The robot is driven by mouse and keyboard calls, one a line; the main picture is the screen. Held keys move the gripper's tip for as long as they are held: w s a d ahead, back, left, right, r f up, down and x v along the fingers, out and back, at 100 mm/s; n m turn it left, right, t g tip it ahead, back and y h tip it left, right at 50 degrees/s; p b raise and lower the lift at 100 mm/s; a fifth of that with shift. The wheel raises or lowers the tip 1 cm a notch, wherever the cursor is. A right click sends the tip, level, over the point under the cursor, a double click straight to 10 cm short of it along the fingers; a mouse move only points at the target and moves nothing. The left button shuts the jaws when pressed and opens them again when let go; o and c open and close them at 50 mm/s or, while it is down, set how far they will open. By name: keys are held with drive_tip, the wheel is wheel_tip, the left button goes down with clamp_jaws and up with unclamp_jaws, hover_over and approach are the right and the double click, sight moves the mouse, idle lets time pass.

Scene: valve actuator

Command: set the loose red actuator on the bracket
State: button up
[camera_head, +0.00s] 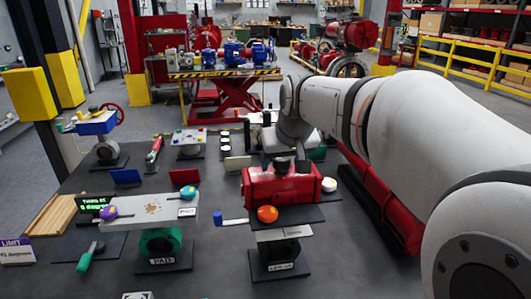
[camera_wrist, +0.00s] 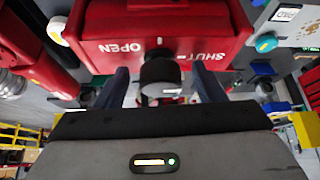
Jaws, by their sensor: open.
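The red actuator (camera_head: 283,187) sits upright in the middle of the bench in the head view, on or just above a dark mat. In the wrist view its red face (camera_wrist: 160,45) carries the words OPEN and SHUT, with a black knob (camera_wrist: 160,75) sticking out. My gripper (camera_head: 284,160) is over the actuator's top. In the wrist view my open gripper (camera_wrist: 162,92) has one finger on each side of the knob, apparently with gaps. A stand with a pale top plate (camera_head: 284,232) is just in front of the actuator. I cannot tell which support is the bracket.
Left of the actuator, a grey plate (camera_head: 150,210) with coloured knobs lies above a green valve (camera_head: 160,242). A blue-handled lever (camera_head: 230,219) and an orange knob (camera_head: 267,214) are close in front of the actuator. A long red body (camera_head: 382,200) lies to the right, below my arm.

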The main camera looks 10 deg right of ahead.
drive_tip(key=v, duration=0.8)
drive_tip(key=shift+b, duration=0.45)
drive_tip(key=shift+w, duration=0.1)
